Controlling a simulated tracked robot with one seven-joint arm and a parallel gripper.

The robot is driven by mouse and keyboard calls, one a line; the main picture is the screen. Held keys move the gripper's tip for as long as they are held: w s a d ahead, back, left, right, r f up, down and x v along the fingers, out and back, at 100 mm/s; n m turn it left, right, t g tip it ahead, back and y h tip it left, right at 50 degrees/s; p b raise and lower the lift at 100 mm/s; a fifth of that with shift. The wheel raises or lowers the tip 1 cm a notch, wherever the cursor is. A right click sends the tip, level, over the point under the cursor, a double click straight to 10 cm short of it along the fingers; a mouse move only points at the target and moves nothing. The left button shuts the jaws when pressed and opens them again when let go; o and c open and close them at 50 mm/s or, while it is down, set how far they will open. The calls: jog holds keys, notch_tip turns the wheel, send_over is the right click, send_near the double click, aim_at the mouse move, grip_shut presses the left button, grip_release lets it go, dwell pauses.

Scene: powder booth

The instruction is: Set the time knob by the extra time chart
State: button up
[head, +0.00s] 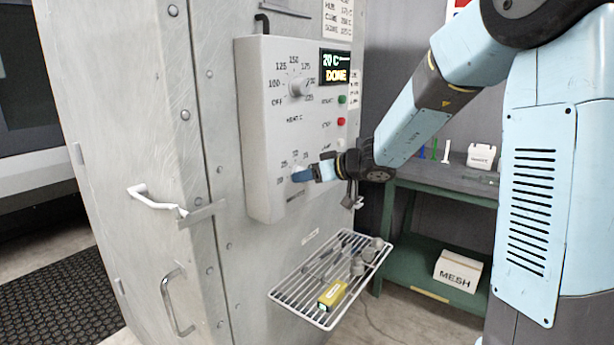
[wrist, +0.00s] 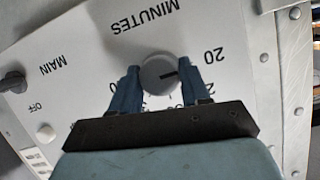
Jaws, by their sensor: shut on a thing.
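The time knob (wrist: 158,74) is a round grey knob with a dark pointer line, on a white panel marked MINUTES. In the wrist view the line points right, towards printed numbers reading 20; the right finger partly covers the scale. My gripper (wrist: 158,88) has its two blue fingers on either side of the knob, shut on it. In the head view my gripper (head: 303,174) reaches the lower dial of the control box (head: 265,130) and hides most of the knob. A small paper chart (head: 354,90) hangs beside the box; its text is too small to read.
The heat knob (head: 297,88) sits above, and the display (head: 335,67) reads 20 C DONE. Another sheet (head: 338,18) lists temperatures. A wire rack (head: 300,293) holding a yellow box (head: 332,295) juts out below. The MAIN switch (wrist: 13,82) lies left in the wrist view.

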jog(key=shift+w+d, duration=0.1)
jog(key=m+y, duration=0.2)
jog(key=m, duration=0.4)
jog(key=m+g+y, duration=0.1)
jog(key=m+y, duration=0.2)
jog(key=m, duration=0.3)
jog(key=f+m+y, duration=0.1)
jog(key=m+y, duration=0.2)
jog(key=m, duration=0.4)
jog(key=shift+w+d+f, duration=0.1)
jog(key=shift+w+d, duration=0.1)
jog(key=shift+d, duration=0.1)
jog(key=m+t, duration=0.1)
jog(key=m, duration=0.4)
jog(key=shift+s+a+m+t+y, duration=0.1)
jog(key=shift+m+t+y, duration=0.2)
jog(key=shift+t, duration=0.1)
jog(key=m+t, duration=0.2)
jog(key=m, duration=0.1)
jog(key=m+t+h, duration=0.1)
jog(key=m, duration=0.3)
jog(key=shift+s+a+t, duration=0.1)
jog(key=shift+t, duration=0.3)
jog(key=shift+m+t+h, duration=0.35)
jog(key=shift+m+t, duration=0.1)
jog(key=shift+m, duration=0.8)
jog(key=shift+m+t+h, duration=0.35)
jog(key=shift+m+t, duration=0.1)
jog(key=shift+m, duration=1.1)
